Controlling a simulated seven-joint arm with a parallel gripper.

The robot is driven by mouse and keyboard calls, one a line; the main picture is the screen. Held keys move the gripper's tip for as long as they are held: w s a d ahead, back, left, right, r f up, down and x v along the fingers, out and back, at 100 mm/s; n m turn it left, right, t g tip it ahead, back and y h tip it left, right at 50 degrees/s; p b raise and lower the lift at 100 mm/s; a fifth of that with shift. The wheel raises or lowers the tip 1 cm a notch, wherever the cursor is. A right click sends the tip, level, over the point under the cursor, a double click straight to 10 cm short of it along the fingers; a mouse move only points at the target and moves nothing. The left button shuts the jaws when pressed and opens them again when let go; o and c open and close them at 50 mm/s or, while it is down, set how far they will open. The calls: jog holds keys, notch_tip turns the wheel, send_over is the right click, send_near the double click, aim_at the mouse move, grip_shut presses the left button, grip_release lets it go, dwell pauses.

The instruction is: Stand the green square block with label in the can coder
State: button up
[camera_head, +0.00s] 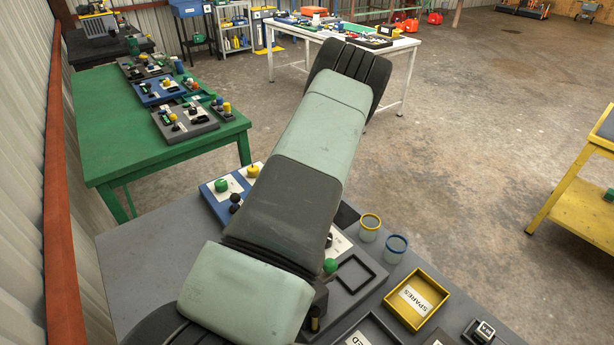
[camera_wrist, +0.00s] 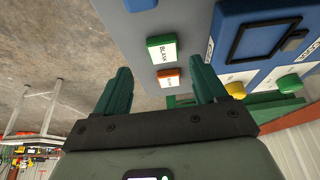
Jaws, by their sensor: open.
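In the wrist view, a green square block (camera_wrist: 162,48) with a white label lies on the grey bench top; the label appears to read BLANK. My gripper (camera_wrist: 160,68) is open and empty, its two dark green fingers apart. The green block shows beyond and between the fingertips, apart from them. A blue panel with a dark square-framed pocket (camera_wrist: 264,42) stands right of the block; its lettering is cut off, so I cannot tell whether it is the can coder. In the head view my arm covers much of the bench, and I cannot make out the gripper or this block.
A smaller orange block (camera_wrist: 168,78) with a white label lies close to the green block. Yellow (camera_wrist: 236,90) and green (camera_wrist: 290,83) knobs stand to the right. In the head view, a yellow SPARES tray (camera_head: 444,297) and two round cups (camera_head: 396,247) are on the bench.

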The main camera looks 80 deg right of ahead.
jog(key=shift+o, duration=0.5)
jog(key=v, duration=0.5)
jog(key=shift+w, duration=0.1)
jog(key=shift+f, duration=0.1)
jog(key=x, duration=0.3)
jog(key=a+x, duration=0.1)
jog(key=x, duration=0.1)
jog(key=shift+s+d+f, duration=0.1)
jog(key=shift+s+f, duration=0.2)
jog(key=shift+f, duration=0.1)
jog(key=x, duration=0.5)
jog(key=shift+w+d, duration=0.2)
jog(key=shift+w, duration=0.1)
jog(key=c, duration=1.2)
